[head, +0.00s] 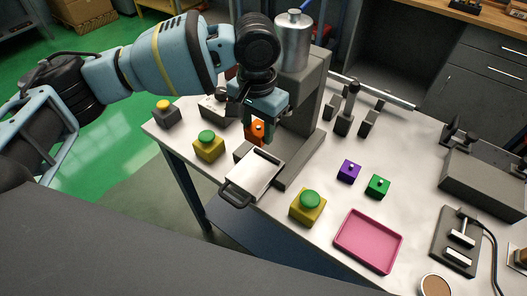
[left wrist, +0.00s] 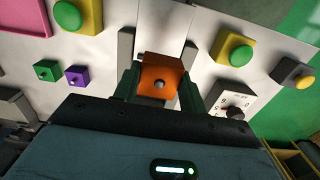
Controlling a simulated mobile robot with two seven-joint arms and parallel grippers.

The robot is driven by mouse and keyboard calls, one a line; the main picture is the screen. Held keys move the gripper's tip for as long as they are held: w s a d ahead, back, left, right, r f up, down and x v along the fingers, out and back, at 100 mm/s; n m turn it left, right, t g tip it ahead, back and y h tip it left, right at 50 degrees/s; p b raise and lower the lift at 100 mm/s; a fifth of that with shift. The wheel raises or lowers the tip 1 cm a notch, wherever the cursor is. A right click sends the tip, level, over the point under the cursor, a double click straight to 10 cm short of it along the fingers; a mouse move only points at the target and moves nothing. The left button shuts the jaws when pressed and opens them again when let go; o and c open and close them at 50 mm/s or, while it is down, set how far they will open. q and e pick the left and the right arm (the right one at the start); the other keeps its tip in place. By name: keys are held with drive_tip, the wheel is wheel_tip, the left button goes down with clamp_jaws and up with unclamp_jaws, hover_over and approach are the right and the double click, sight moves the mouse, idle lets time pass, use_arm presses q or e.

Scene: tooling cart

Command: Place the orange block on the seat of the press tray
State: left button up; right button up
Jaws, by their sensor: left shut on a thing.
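My left gripper (head: 256,116) reaches in from the left and points down beside the grey press (head: 304,105). It is shut on the orange block (head: 255,134), which has a small knob on top. In the left wrist view the orange block (left wrist: 160,80) sits between the two green fingers of the gripper (left wrist: 160,92). The press tray (head: 253,174), light with a dark frame and a front handle, sticks out from the press. The block is at the tray's back end; I cannot tell whether it touches the tray. The seat is hidden. My right gripper is not in view.
Yellow boxes with green buttons stand left (head: 208,146) and right (head: 307,207) of the tray. A purple block (head: 349,171), a green block (head: 377,186) and a pink tray (head: 368,240) lie to the right. A dial box (head: 214,108) stands behind the left button box.

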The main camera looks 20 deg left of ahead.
use_arm(q)
drive_tip(key=shift+s, duration=0.1)
hover_over(258, 166)
wheel_tip(258, 166, down, 5)
drive_tip(key=shift+s+f, duration=0.1)
drive_tip(key=shift+f, duration=0.05)
drive_tip(key=shift+f+b, duration=0.3)
drive_tip(key=shift+f, duration=0.05)
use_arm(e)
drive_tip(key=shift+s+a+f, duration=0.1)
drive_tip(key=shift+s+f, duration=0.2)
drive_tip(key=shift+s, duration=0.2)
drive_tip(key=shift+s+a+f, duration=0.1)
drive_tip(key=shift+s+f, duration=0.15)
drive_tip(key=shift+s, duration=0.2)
use_arm(q)
drive_tip(key=shift+f, duration=1.95)
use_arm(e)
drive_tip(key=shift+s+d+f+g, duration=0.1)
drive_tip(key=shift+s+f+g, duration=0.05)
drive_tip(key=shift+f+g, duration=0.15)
use_arm(q)
drive_tip(key=shift+f, duration=0.1)
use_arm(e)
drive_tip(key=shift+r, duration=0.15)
use_arm(q)
drive_tip(key=o, duration=1.1)
